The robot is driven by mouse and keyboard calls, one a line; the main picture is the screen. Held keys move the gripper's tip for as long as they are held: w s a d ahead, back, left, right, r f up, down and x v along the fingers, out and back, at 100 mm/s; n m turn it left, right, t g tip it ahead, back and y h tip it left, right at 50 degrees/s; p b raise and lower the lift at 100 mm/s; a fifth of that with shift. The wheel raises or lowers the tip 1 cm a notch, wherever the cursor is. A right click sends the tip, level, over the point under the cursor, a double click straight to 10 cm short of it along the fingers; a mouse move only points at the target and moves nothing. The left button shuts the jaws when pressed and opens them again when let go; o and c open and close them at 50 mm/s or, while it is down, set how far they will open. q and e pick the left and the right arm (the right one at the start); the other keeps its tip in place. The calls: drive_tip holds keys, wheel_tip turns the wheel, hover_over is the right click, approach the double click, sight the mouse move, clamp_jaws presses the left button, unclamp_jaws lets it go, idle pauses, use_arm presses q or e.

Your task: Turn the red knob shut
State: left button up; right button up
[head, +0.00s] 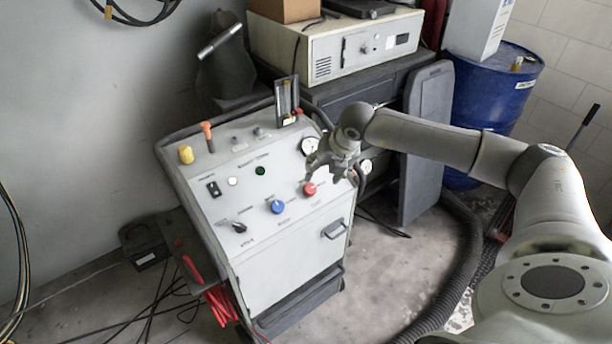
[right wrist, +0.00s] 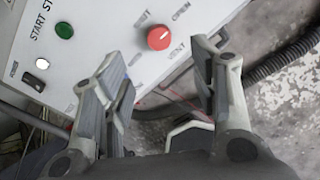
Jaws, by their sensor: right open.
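The red knob (head: 310,188) sits on the right part of the white control panel's sloped face (head: 245,205). In the right wrist view the red knob (right wrist: 159,38) is a round red disc with a pale pointer mark, beyond the fingertips and between their lines. My right gripper (head: 330,168) is just above and to the right of the knob in the head view. In the right wrist view its two fingers (right wrist: 165,78) are apart with nothing between them. I cannot tell the exact gap to the knob. My left gripper is not in view.
A blue knob (head: 278,207) is left of the red one. A gauge (head: 309,146), a green button (head: 260,171) and a black selector (head: 238,227) are also on the panel. A dark board (head: 425,140) and a blue drum (head: 512,85) stand to the right.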

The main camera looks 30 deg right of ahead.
sight(311, 188)
drive_tip(key=p+x, duration=0.2)
drive_tip(key=x, duration=0.8)
drive_tip(key=shift+a+f, duration=0.1)
drive_tip(key=shift+f, duration=0.2)
drive_tip(key=shift+c, duration=0.4)
drive_tip(key=c, duration=0.9)
